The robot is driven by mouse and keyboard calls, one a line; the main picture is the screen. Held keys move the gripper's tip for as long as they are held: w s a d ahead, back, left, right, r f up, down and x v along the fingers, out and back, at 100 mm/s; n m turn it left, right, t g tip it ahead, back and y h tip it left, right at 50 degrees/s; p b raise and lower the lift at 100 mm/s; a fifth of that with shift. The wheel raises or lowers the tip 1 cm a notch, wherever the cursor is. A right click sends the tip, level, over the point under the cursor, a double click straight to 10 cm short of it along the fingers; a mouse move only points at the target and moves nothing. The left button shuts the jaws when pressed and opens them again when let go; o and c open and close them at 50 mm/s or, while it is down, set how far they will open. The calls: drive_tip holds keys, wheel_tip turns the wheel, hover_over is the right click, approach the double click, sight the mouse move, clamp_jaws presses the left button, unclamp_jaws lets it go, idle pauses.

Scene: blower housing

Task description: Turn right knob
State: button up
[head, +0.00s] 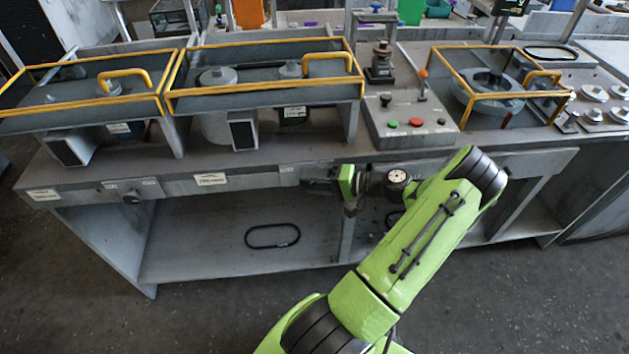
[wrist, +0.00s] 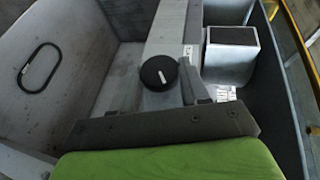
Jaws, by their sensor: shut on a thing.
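The right knob (wrist: 158,76) is a round black dial with a short white pointer mark, on the grey front panel in the wrist view. The mark stands nearly upright there, slightly tilted. My gripper (wrist: 160,82) is shut on this knob, with its dark grey fingers at either side. In the head view my gripper (head: 318,186) reaches the bench's front panel from the right, and the right knob is hidden behind it. Another dark knob (head: 131,198) sits on the same panel at the left.
The workbench (head: 230,180) carries two yellow-framed trays on the left, a control box (head: 412,128) with red and green buttons, and a yellow-framed blower housing (head: 490,92) on the right. A black belt loop (head: 272,236) lies on the lower shelf. The floor in front is clear.

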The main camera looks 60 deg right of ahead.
drive_tip(key=o, duration=1.1)
drive_tip(key=shift+c, duration=0.2)
drive_tip(key=p+v, duration=0.3)
drive_tip(key=v, duration=1.2)
drive_tip(key=shift+s+d, duration=0.2)
drive_tip(key=shift+s, duration=0.15)
